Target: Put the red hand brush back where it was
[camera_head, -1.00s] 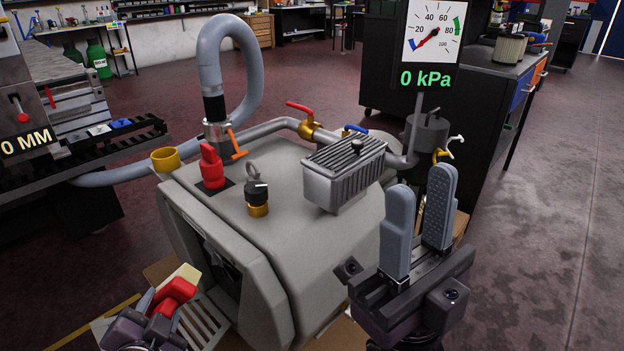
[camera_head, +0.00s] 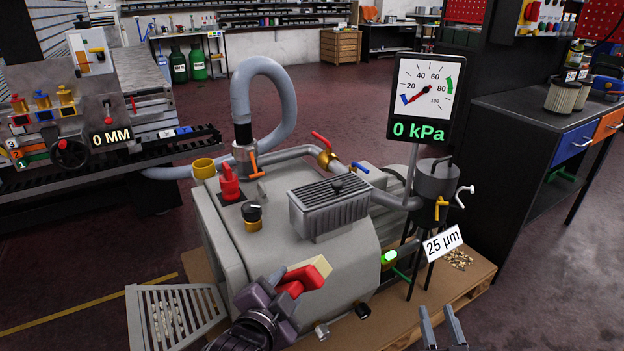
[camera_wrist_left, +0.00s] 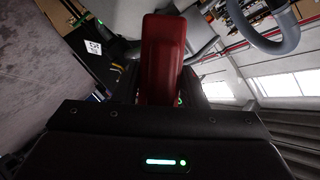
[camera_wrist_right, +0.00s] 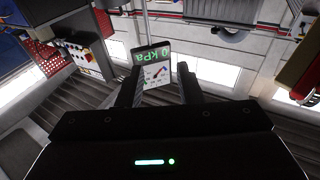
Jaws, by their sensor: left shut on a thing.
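The red hand brush (camera_head: 300,278) has a red body and cream bristles (camera_head: 321,265). My left gripper (camera_head: 284,290) is shut on it and holds it in front of the grey pump housing in the head view. In the left wrist view the brush's red body (camera_wrist_left: 162,60) stands up between the fingers. My right gripper (camera_head: 441,325) is at the bottom edge of the head view, fingers apart and empty. Its two fingers also show apart in the right wrist view (camera_wrist_right: 160,90).
The grey pump (camera_head: 290,245) fills the middle, with a filter pot (camera_head: 437,180) and a 0 kPa gauge (camera_head: 420,95). A slotted grey plate (camera_head: 175,318) is at the lower left. A wooden pallet (camera_head: 465,282) with scattered chips lies right. A dark workbench (camera_head: 520,105) stands far right.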

